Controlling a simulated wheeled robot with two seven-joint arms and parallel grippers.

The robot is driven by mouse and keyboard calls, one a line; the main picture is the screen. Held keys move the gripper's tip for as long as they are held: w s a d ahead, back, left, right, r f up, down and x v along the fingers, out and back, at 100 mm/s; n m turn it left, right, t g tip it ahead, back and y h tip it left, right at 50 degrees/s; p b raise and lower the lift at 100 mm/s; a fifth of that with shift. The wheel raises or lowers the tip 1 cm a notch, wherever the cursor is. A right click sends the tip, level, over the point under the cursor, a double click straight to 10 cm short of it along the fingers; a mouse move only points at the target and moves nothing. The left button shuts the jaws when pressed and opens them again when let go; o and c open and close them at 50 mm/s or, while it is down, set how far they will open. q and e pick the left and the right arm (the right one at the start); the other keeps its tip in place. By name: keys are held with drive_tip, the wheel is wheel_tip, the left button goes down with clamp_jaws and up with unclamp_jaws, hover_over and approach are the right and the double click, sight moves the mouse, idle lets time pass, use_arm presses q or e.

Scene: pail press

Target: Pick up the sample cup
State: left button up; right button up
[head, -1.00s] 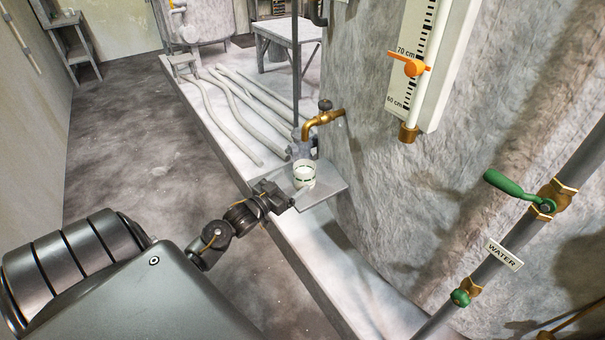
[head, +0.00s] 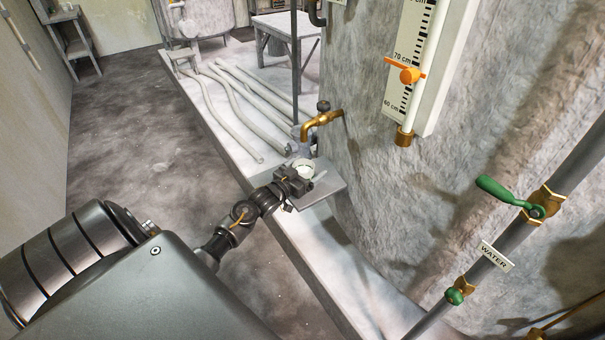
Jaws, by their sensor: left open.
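The sample cup (head: 304,165) is a small white cup on a grey shelf plate (head: 325,187) below the brass tap (head: 321,122). My left gripper (head: 296,181) is at the cup, on its near side. It hides most of the cup, and only the rim and upper part show. The jaws are open. I cannot tell whether the fingers touch the cup or stand around it. My right gripper is not in view.
The large tank wall (head: 400,190) stands right behind the shelf. A level gauge (head: 417,60) hangs on it. A water pipe with a green valve handle (head: 500,189) runs at the right. Several pale hoses (head: 245,100) lie on the ledge behind.

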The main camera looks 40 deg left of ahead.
use_arm(q)
drive_tip(key=shift+c, duration=0.4)
drive_tip(key=c, duration=1)
drive_tip(key=shift+c, duration=0.6)
drive_tip(key=shift+s+r, duration=0.1)
drive_tip(key=shift+r, duration=0.05)
